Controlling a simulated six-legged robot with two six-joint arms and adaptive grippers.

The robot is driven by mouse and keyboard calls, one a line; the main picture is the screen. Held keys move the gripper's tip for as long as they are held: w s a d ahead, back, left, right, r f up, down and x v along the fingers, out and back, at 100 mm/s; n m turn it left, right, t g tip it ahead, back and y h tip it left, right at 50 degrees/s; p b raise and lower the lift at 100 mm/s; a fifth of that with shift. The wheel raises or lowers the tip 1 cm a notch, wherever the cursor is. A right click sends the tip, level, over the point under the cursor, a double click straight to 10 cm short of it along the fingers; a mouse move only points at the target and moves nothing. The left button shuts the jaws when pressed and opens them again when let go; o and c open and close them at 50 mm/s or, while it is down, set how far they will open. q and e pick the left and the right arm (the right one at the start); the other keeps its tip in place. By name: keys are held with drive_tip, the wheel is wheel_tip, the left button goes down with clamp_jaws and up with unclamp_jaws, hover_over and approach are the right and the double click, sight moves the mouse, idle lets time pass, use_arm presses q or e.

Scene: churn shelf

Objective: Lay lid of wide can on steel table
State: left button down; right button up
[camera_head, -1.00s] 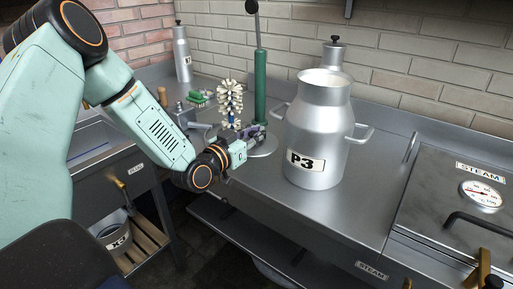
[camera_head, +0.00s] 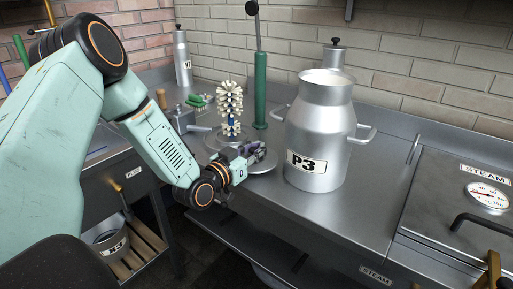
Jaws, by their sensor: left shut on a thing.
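The wide can (camera_head: 318,140), a silver can with a P3 label, stands upright on the steel table (camera_head: 365,205). Its mouth is open, with no lid on it. A round grey metal lid (camera_head: 266,165) is at my left gripper (camera_head: 250,152), left of the can and low over the table. My left gripper is shut on the lid and partly covers it. I cannot tell whether the lid touches the table. My right gripper is not in view.
A white bristle brush (camera_head: 230,104) and a green pump (camera_head: 260,88) stand behind the gripper. Two narrower cans (camera_head: 182,58) are near the wall. A steam unit with a gauge (camera_head: 487,195) is at the right. Bare table lies in front of the can.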

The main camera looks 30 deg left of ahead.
use_arm(q)
drive_tip(key=shift+f, duration=0.15)
drive_tip(key=c, duration=1.2)
unclamp_jaws()
drive_tip(key=shift+o, duration=0.2)
